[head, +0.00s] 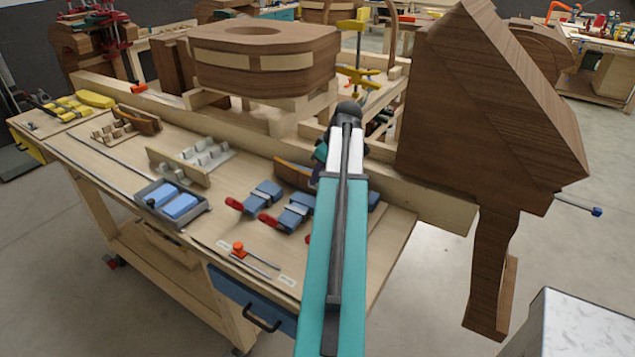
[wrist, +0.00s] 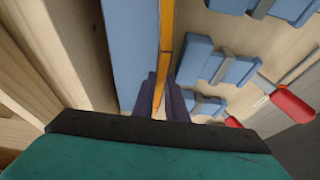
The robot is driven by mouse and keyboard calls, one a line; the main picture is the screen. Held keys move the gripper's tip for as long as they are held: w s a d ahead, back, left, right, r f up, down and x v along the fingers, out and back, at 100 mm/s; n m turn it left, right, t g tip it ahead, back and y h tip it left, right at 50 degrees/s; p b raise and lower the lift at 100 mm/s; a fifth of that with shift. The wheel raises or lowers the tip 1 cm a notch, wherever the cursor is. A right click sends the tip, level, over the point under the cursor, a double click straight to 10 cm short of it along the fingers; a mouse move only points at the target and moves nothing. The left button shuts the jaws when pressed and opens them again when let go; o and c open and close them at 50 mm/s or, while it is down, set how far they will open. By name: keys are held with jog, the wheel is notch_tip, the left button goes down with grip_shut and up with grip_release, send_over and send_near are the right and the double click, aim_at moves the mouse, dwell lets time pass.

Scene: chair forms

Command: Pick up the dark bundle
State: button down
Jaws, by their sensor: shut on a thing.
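My gripper (wrist: 162,98) shows its dark purple fingers in the wrist view, closed around a long, thin piece (wrist: 166,40) with an orange edge and a blue-grey side. In the head view my gripper (head: 317,177) is low over the workbench, partly hidden by my arm. An orange-brown strip (head: 292,173) runs left from it there and looks like the same piece. I cannot tell whether it rests on the bench or is lifted. I see no separate thing that is clearly a dark bundle; whether the held piece is that bundle I cannot tell.
Blue clamps with red handles (head: 262,196) lie close by on the workbench (head: 110,165). A grey tray (head: 172,210) with blue blocks is further left. A long wooden beam (head: 230,142) and large brown wooden forms (head: 480,110) stand behind and to the right.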

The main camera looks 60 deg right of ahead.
jog(key=shift+r+b, duration=1.15)
jog(key=shift+r, duration=2.6)
jog(key=shift+s, duration=0.1)
